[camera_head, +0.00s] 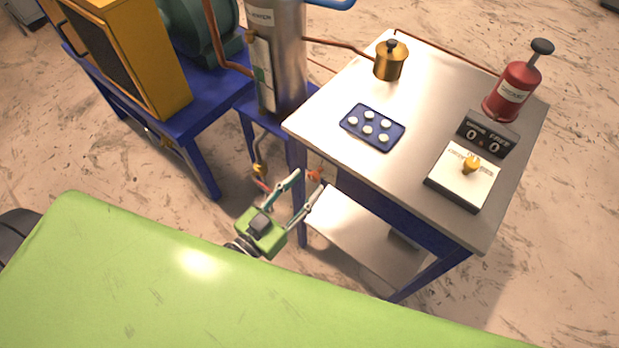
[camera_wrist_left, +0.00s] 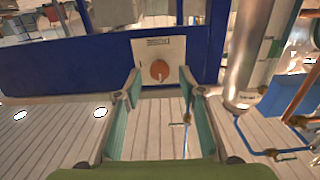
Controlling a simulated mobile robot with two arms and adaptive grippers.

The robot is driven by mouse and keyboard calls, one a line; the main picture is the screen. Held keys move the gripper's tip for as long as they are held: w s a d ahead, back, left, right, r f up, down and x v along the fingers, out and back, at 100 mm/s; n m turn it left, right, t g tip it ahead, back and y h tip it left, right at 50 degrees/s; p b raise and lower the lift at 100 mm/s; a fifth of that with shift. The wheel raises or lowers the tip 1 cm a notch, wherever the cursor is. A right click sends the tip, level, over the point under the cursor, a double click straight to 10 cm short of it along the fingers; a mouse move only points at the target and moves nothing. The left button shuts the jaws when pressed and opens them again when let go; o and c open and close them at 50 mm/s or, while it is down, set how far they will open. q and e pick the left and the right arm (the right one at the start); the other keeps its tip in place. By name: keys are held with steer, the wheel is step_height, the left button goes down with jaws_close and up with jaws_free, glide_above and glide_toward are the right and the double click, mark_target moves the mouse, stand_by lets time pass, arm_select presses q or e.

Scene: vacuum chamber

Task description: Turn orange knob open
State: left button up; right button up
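The round orange knob (camera_wrist_left: 160,70) sits on a cream panel (camera_wrist_left: 150,52) with a small label, on a blue frame, in the left wrist view. In the head view a small orange piece, apparently this knob (camera_head: 315,175), shows beside the near left table leg. My left gripper (camera_head: 310,181) is open, its two green fingers apart and pointing toward the knob. In the left wrist view the knob appears between the open fingertips (camera_wrist_left: 160,78), apparently ahead of them; I cannot tell any contact. My right gripper is not in view.
The metal-topped table (camera_head: 330,105) carries a brass pot (camera_head: 390,62), a blue tray (camera_head: 372,128), a red hand pump (camera_head: 512,90) and a control box (camera_head: 462,178) with a yellow knob. A steel cylinder (camera_head: 280,60) and copper pipes stand left of the table.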

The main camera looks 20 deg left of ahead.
mark_target(316, 174)
arm_select(q)
steer(key=shift+x, duration=1.25)
jaws_close()
